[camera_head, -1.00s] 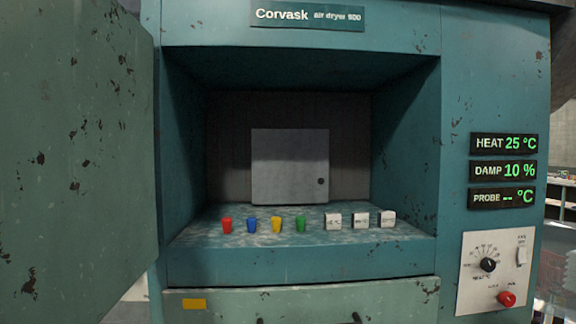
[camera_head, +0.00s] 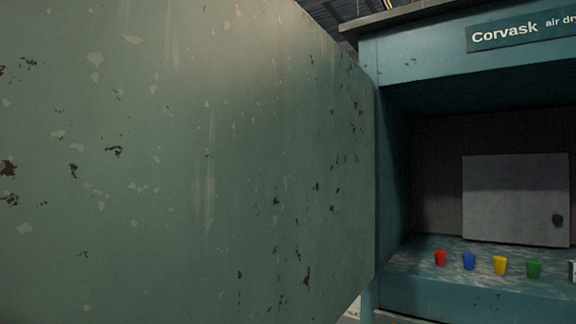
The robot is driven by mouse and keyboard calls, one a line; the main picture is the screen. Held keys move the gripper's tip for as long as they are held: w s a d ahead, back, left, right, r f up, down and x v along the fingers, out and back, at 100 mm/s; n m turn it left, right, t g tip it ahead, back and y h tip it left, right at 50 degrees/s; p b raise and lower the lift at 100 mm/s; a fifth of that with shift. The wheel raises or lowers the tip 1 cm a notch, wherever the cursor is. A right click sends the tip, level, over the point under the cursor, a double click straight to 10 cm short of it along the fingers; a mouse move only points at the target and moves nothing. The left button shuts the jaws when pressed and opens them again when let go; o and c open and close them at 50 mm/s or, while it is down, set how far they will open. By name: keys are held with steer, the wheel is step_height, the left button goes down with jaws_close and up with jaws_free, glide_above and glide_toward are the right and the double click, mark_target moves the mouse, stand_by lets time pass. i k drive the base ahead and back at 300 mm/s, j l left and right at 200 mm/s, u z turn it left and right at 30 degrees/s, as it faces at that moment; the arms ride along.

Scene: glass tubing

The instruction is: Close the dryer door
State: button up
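The dryer door (camera_head: 210,170) is a large green panel with chipped paint and rust spots. It stands open, swung out toward me, and fills the left and middle of the head view. Its hinge side meets the left front edge of the dryer (camera_head: 425,65), a teal cabinet with a "Corvask" sign. The dryer's chamber is open to view at the right. My gripper is not in view.
The dryer's right side is out of frame.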

mark_target(162, 161)
steer(key=k+j+z, duration=0.1)
steer(key=j, duration=0.3)
steer(key=k+j+z, duration=0.1)
steer(key=j, duration=0.3)
steer(key=k+j+z, duration=0.1)
steer(key=j, duration=0.3)
steer(key=i+j+z, duration=0.1)
steer(key=j, duration=0.3)
steer(key=i+j+z, duration=0.1)
steer(key=j, duration=0.35)
steer(key=i+j, duration=0.15)
steer(key=j, duration=0.25)
steer(key=i, duration=0.25)
steer(key=z, duration=0.05)
